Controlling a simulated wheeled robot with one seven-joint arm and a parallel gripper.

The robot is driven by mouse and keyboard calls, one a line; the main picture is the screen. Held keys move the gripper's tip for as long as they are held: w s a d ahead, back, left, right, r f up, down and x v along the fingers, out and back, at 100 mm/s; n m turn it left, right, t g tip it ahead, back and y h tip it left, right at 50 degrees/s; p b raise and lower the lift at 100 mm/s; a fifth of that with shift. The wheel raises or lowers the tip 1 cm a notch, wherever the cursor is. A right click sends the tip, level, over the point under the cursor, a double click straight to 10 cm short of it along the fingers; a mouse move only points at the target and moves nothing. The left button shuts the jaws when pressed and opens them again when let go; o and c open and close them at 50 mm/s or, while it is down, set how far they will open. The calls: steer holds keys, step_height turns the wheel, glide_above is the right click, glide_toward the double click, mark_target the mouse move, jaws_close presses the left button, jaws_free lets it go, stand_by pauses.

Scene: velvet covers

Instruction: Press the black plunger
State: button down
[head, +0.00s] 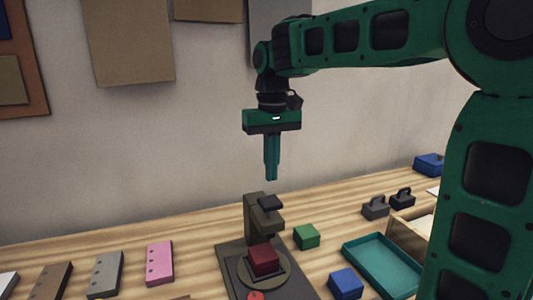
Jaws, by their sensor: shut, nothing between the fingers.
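The black plunger (270,202) is the dark block at the top front of a dark olive press stand (255,220). A dark red block (263,261) sits on the round plate (283,279) below it. My gripper (271,178) points straight down above the plunger with its fingers together and empty. A gap shows between the fingertips and the plunger in the head view. I cannot tell from this one view whether the fingertips are exactly over it.
A red button (256,296) is on the base's front. A green block (306,236), a blue block (345,283) and a teal tray (383,266) lie to the right. Several flat pieces, including a pink one (159,263), lie at left. The wall is behind.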

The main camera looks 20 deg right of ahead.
mark_target(271, 200)
steer(key=shift+f, duration=3)
step_height(271, 200, down, 3)
steer(key=shift+r, duration=0.1)
steer(key=shift+s+f, duration=0.2)
steer(key=shift+f, duration=0.3)
steer(key=shift+w+r, duration=0.2)
steer(key=shift+r, duration=0.3)
step_height(271, 200, up, 14)
steer(key=shift+f, duration=0.1)
